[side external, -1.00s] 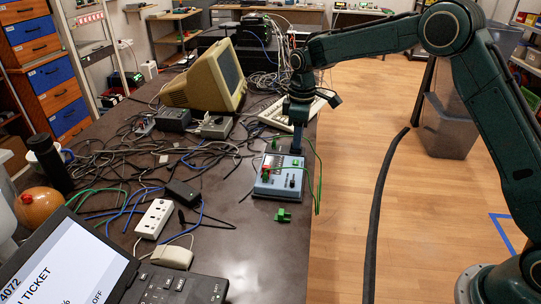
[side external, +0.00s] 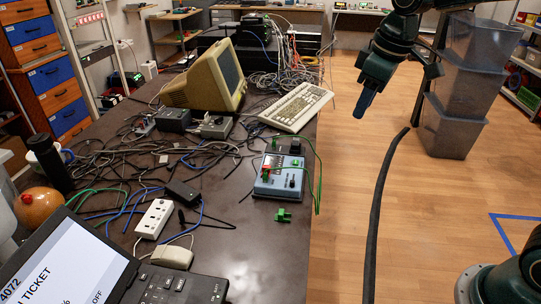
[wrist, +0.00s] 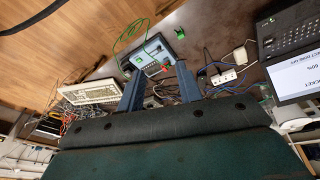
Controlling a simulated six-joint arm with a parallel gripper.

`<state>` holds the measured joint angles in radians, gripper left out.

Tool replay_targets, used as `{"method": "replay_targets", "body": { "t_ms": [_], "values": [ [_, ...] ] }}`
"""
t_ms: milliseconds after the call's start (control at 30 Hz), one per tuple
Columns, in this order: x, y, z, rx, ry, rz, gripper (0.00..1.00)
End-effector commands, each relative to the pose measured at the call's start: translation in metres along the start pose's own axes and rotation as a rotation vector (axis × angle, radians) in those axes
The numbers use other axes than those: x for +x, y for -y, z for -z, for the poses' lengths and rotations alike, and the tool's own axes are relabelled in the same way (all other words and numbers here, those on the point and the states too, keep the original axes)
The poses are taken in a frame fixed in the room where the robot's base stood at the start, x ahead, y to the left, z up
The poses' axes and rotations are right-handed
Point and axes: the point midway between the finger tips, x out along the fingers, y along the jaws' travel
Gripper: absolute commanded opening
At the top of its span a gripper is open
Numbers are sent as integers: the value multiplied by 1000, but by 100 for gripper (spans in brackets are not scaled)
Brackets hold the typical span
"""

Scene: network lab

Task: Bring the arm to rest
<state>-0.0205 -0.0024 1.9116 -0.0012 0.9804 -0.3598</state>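The tester is a blue-grey box (side external: 277,185) with dark knobs and a red and green part on top. It lies near the right edge of the dark table, with green leads beside it. The mode slider is too small to make out, so its setting cannot be read. The tester also shows in the wrist view (wrist: 151,53), ahead of my fingers. My gripper (side external: 361,111) hangs over the floor side, up and to the right of the tester, clear of it. In the wrist view my two blue fingers (wrist: 159,74) stand apart with nothing held between them.
A green connector (side external: 283,215) lies in front of the tester. A keyboard (side external: 297,107) and an old monitor (side external: 205,80) stand behind it. Cables and a white power strip (side external: 155,219) lie to the left. An open laptop (side external: 65,262) shows a ticket, partly cut off.

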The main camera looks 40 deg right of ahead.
Motion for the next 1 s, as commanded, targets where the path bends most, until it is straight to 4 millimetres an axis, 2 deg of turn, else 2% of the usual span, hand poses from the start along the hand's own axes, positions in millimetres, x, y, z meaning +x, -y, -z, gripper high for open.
{"method": "replay_targets", "body": {
  "t_ms": [200, 500, 800, 1000],
  "values": [
    [-26, 14, -41, 81, -52, -19, 35],
    [-45, 34, -99, 195, -122, -37, 35],
    [-47, 54, -155, 305, -191, -49, 35],
    [-42, 64, -180, 359, -225, -51, 35]
  ]
}}
